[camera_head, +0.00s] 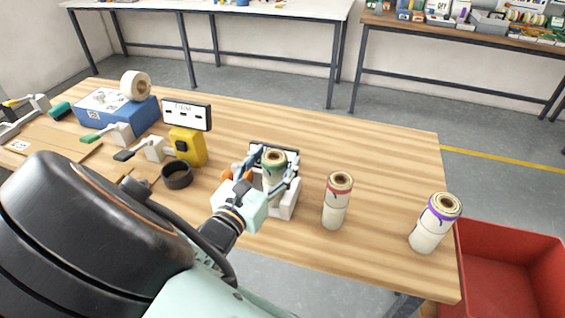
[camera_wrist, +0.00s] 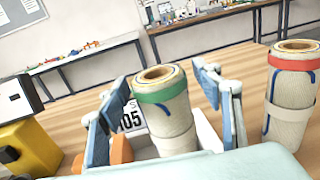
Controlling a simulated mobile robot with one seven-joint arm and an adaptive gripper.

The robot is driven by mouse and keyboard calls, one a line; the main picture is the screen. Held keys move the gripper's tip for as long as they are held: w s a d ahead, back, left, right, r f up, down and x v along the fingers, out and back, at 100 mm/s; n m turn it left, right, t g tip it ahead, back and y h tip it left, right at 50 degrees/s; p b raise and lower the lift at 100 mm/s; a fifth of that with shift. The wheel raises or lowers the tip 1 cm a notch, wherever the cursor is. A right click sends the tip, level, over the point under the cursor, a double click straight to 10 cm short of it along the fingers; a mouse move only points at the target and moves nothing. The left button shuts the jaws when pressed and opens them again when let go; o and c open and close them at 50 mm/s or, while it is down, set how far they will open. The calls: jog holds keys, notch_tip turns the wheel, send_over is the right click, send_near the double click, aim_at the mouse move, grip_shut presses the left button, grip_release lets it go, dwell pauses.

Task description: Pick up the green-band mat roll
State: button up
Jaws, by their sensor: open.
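In the wrist view the green-band roll (camera_wrist: 165,110) is upright between the two blue-padded fingers. My gripper (camera_head: 262,165) is open around it, with a visible gap between the roll and each finger. It also shows in the wrist view (camera_wrist: 165,100). The roll's lower end is hidden by my gripper. A white holder with a dark-framed panel (camera_head: 290,205) is right at the roll; part of a number shows behind it.
A red-band roll (camera_head: 336,205) stands close on the right, and a purple-band roll (camera_head: 430,230) stands near the table's right edge. A yellow device (camera_head: 188,147) and a dark ring (camera_head: 177,175) are on the left. A red bin (camera_head: 505,265) is beyond the right edge.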

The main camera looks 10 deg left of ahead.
jog(key=shift+c, duration=0.6)
grip_shut()
